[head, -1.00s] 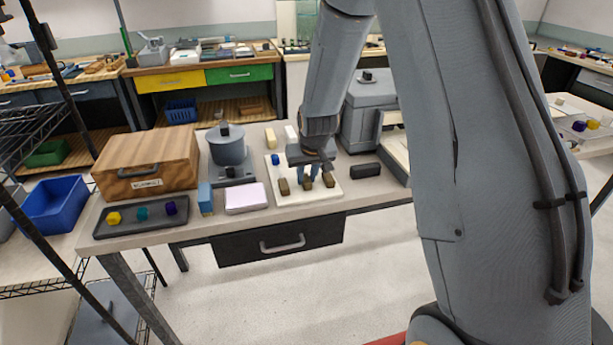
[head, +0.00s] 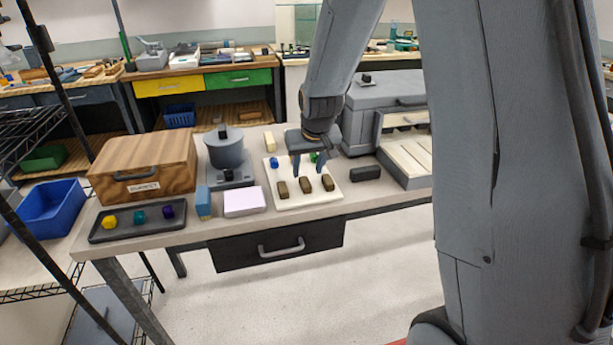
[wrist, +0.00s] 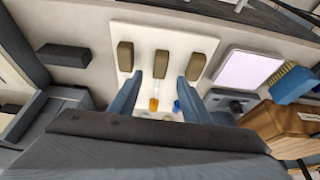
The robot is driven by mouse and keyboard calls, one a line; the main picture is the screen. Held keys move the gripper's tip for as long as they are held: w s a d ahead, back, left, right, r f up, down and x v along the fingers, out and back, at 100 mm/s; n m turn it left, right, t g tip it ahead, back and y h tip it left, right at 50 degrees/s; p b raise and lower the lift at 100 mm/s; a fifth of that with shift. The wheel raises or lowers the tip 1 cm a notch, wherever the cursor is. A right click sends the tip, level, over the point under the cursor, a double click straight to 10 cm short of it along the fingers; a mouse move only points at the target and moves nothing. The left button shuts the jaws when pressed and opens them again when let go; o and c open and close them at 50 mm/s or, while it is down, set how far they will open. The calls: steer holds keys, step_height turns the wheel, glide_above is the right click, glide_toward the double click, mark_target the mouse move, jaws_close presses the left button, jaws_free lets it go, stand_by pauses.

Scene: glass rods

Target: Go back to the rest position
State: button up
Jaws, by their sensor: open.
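My gripper (head: 308,168) is open and empty above the back part of a white board (head: 338,197) on the workbench. Three brown blocks, left (head: 282,188), middle (head: 306,185) and right (head: 328,182), lie in a row along the board's front. A blue piece (head: 274,162) and a green piece (head: 314,157) are at its back. In the wrist view my gripper (wrist: 161,82) has its two fingers apart, with an orange piece (wrist: 154,104) and the blue piece (wrist: 177,106) showing between and beside them.
A wooden box (head: 180,165), a grey pot (head: 226,150) and a dark tray (head: 125,232) with coloured pieces stand left. A black block (head: 365,173) and a grey machine (head: 385,95) stand right. A pink-white pad (head: 243,201) lies left of the board.

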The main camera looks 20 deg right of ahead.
steer(key=s+r+g, duration=0.1)
steer(key=s+g, duration=0.2)
steer(key=s, duration=2.2)
steer(key=shift+s+r, duration=0.2)
steer(key=shift+r, duration=0.2)
